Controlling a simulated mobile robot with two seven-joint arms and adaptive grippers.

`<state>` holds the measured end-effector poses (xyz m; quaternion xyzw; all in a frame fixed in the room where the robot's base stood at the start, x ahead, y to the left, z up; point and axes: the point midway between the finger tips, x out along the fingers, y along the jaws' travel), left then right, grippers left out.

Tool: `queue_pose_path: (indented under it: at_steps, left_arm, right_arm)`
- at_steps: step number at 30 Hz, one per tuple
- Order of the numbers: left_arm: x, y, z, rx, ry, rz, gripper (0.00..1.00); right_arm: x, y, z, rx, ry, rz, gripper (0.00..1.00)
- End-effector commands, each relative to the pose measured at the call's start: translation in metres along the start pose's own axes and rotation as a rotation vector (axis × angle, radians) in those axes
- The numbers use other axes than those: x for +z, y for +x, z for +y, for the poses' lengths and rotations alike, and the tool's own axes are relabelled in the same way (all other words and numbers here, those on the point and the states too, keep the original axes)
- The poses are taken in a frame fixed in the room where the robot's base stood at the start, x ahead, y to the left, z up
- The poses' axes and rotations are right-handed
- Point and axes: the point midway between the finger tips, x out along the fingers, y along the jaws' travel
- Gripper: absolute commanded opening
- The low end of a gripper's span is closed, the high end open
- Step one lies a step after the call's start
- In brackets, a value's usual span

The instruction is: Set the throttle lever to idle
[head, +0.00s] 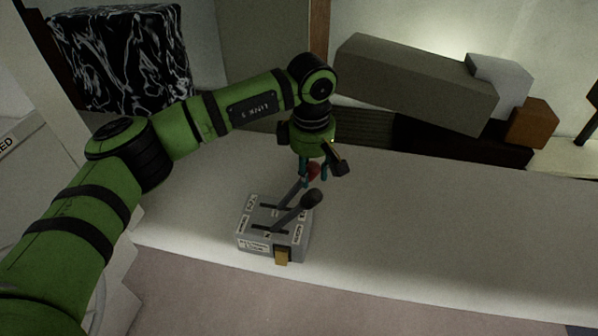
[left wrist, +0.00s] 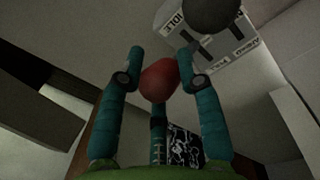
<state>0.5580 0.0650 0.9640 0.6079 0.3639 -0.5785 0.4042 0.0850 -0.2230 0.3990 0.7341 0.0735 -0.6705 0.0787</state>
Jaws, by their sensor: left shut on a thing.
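A grey control box (head: 249,237) sits on the white bench with two levers side by side in slots. One lever ends in a red knob (head: 314,171), the other in a black knob (head: 312,198); both lean to the right in the head view. My left gripper (head: 314,175) is shut on the red knob, which also shows between its teal fingers in the left wrist view (left wrist: 159,80). The black knob (left wrist: 212,12) stands apart from the fingers there. An "IDLE" label (left wrist: 174,19) shows on the box; other labels are too small to read surely. My right gripper is not in view.
The white bench top (head: 430,220) is clear to the right of the box. A small tan piece (head: 282,256) is on the box's front. Behind stand a long grey block (head: 415,80), a pale block (head: 500,80), a brown block (head: 532,122) and a black marbled block (head: 125,60).

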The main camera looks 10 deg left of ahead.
Motion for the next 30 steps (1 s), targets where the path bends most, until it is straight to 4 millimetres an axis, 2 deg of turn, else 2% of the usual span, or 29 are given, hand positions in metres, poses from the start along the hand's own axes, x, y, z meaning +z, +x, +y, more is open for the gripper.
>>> queue_pose_path:
  at_steps: [1,3,18,19,20,30]
  left_arm:
    - [0.0089,0.0043,0.0002,-0.002,0.009,-0.014,0.0]
    - [0.0113,0.005,0.0011,-0.002,0.009,-0.015,0.0]
    - [0.015,0.0068,0.0012,-0.004,0.012,-0.017,0.0]
    - [0.015,0.0068,0.0011,-0.005,0.012,-0.016,0.47]
    - [0.0148,0.0068,0.0011,-0.005,0.012,-0.016,0.52]
    - [0.0103,0.0043,0.002,-0.002,0.004,-0.009,0.52]
  right_arm:
    - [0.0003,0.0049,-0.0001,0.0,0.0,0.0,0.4]
    - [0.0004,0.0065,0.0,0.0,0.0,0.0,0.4]
    - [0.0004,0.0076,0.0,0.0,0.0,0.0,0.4]
    - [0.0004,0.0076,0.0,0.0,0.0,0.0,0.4]
    - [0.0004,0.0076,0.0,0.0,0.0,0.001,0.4]
    - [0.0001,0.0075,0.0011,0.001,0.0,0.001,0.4]
